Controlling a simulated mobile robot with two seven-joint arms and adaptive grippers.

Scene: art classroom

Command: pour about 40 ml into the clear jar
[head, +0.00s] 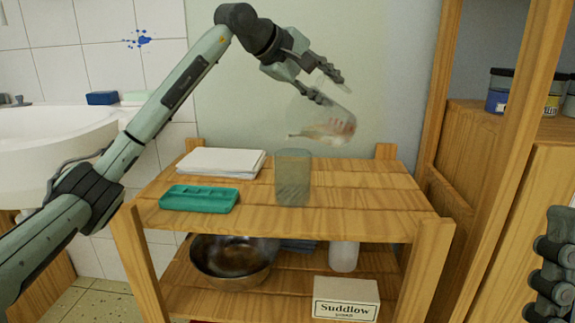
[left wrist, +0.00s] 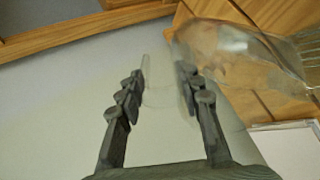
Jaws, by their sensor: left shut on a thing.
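The clear jar (head: 293,180) stands upright on the top of the wooden cart; I see no clear liquid level in it. My left gripper (head: 318,86) is shut on a clear glass vessel (head: 338,122), above and right of the jar. The vessel is tilted nearly on its side, its narrow end pointing left over the jar's mouth, with a brownish tint inside. No stream shows between them. In the left wrist view, a clear part of the vessel lies between the fingers (left wrist: 160,88). My right gripper (head: 553,265) is partly cut off at the right edge.
A stack of white paper (head: 220,162) and a green tray (head: 199,198) lie left of the jar. The lower shelf holds a metal bowl (head: 233,262), a white cup (head: 344,256) and a Suddlow box (head: 346,299). A wooden post (head: 510,160) rises at right.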

